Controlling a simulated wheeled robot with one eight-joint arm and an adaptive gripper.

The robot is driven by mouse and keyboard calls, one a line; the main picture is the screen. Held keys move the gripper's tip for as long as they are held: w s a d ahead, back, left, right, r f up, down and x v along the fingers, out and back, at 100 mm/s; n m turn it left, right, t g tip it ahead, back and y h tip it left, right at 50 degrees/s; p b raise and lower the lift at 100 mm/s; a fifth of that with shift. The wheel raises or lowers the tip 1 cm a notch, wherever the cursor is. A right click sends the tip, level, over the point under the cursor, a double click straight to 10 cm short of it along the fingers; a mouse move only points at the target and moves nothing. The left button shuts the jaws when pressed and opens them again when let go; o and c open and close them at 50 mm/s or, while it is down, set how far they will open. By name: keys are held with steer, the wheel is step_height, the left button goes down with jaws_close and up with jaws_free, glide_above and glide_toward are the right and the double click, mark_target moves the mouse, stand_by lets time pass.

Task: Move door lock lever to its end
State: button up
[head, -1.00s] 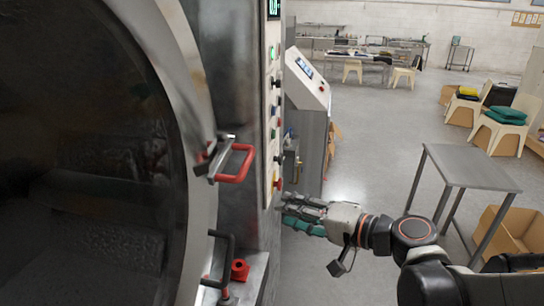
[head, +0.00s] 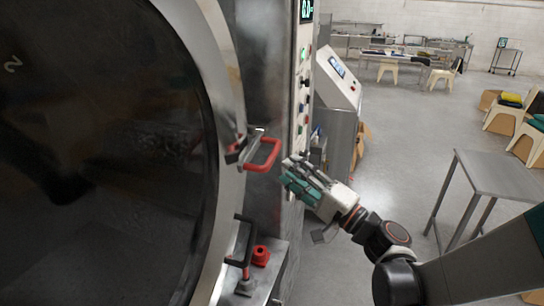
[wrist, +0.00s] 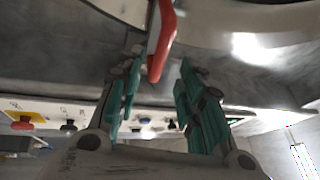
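The door lock lever is a red loop handle (head: 263,156) on a metal bracket at the right rim of the large round washer door (head: 228,130). In the wrist view its red bar (wrist: 162,40) reaches down toward the space between my fingertips. My gripper (head: 290,172), with teal finger pads, is just right of the lever in the head view, pointing at it. In the wrist view my gripper (wrist: 158,70) is open, with a clear gap between the two fingers and nothing held.
A black handle (head: 240,245) and a red knob (head: 261,255) sit below the lever. The control panel (head: 303,100) with buttons stands behind my gripper. A metal table (head: 492,175) is at the right. Open floor lies between.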

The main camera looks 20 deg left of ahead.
mark_target(272, 153)
steer(key=x, duration=0.7)
steer(key=shift+w+a, duration=0.15)
steer(key=shift+a, duration=0.1)
jaws_close()
